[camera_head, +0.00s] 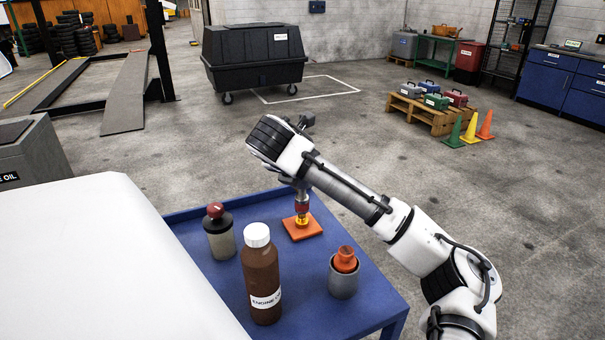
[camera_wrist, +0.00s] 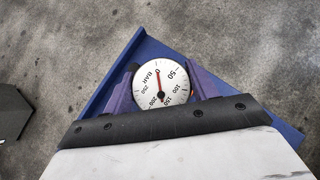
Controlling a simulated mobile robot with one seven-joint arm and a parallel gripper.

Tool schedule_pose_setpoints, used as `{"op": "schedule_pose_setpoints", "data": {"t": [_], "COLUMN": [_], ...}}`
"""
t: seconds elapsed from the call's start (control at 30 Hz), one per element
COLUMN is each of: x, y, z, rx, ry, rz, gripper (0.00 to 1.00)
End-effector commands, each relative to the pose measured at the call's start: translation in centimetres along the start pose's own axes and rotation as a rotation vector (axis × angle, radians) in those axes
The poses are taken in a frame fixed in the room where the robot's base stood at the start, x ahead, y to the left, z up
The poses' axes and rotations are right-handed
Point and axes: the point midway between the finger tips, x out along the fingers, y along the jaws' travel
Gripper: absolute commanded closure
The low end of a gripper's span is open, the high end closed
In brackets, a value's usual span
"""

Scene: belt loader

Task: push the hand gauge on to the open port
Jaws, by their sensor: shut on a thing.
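The hand gauge (camera_wrist: 160,87) shows in the wrist view as a round white dial with a red needle. My gripper (camera_wrist: 160,92) is shut on it, a finger on each side. In the head view my gripper (camera_head: 301,187) points down over an orange square plate (camera_head: 304,231) on the blue table. A red and brass piece (camera_head: 302,207) stands between the gripper and the plate, roughly upright. I cannot tell which part belongs to the gauge and which to the port, or whether it is fully seated. The dial is hidden in the head view.
On the blue table (camera_head: 205,282) stand a grey cylinder with a dark top and red ball (camera_head: 220,238), a brown engine oil bottle (camera_head: 262,280) and a grey cup (camera_head: 343,281) with an orange piece (camera_head: 345,260) in it. These stand close in front of the plate.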

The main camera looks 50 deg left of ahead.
Motion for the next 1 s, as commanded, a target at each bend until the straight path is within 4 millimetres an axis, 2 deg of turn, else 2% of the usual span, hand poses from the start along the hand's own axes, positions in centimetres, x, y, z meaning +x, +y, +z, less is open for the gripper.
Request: {"op": "schedule_pose_setpoints", "data": {"t": [0.5, 0.7, 1.0], "x": [-9.0, -11.0, -12.0], "y": [0.0, 0.0, 0.0], "z": [9.0, 11.1, 12.0], "rx": [0.002, 0.002, 0.0], "ry": [-0.004, -0.002, -0.001], "rz": [0.0, 0.0, 0.001], "gripper": [0.77, 0.77, 0.77]}}
